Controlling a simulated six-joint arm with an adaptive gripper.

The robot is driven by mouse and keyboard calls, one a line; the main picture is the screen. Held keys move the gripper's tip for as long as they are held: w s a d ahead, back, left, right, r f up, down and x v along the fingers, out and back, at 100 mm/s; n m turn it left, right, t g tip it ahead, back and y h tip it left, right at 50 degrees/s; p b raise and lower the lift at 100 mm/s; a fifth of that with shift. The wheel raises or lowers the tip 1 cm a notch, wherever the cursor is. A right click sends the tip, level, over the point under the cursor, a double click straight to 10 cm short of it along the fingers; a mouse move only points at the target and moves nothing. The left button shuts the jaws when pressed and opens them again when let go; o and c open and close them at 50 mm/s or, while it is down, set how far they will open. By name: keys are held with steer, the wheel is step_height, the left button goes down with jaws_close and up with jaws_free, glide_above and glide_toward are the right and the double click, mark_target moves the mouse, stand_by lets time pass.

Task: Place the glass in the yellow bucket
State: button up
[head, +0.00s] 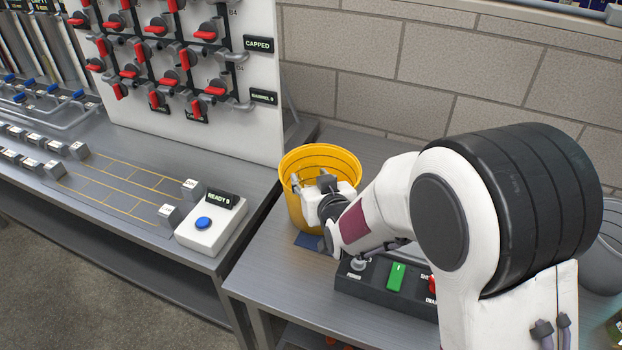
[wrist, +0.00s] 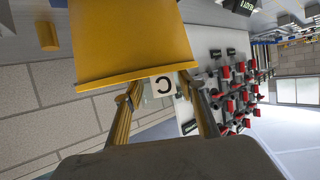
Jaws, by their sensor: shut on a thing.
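The yellow bucket (head: 322,159) stands on the grey bench beside the wall, its open top facing up. My gripper (head: 312,184) is at the bucket's near side, level with its upper part and overlapping its mouth in the head view. The bucket's yellow wall (wrist: 130,45) fills the upper part of that view, close to the glass. The glass is not clearly seen in the head view. I cannot tell whether it is inside the rim.
A dark control box (head: 375,283) with a green switch stands on the bench in front of the bucket, partly behind my arm. A white panel with red-handled valves (head: 190,70) stands at left. A white box with a blue button (head: 210,222) sits on the left bench.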

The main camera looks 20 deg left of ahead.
steer(key=shift+f, duration=0.65)
steer(key=o, duration=1)
steer(key=shift+c, duration=0.2)
steer(key=shift+r, duration=0.15)
steer(key=shift+r, duration=0.35)
steer(key=shift+s+r, duration=0.15)
steer(key=shift+r, duration=0.1)
steer(key=v, duration=1.1)
steer(key=shift+s+d+r, duration=0.2)
steer(key=shift+d, duration=0.05)
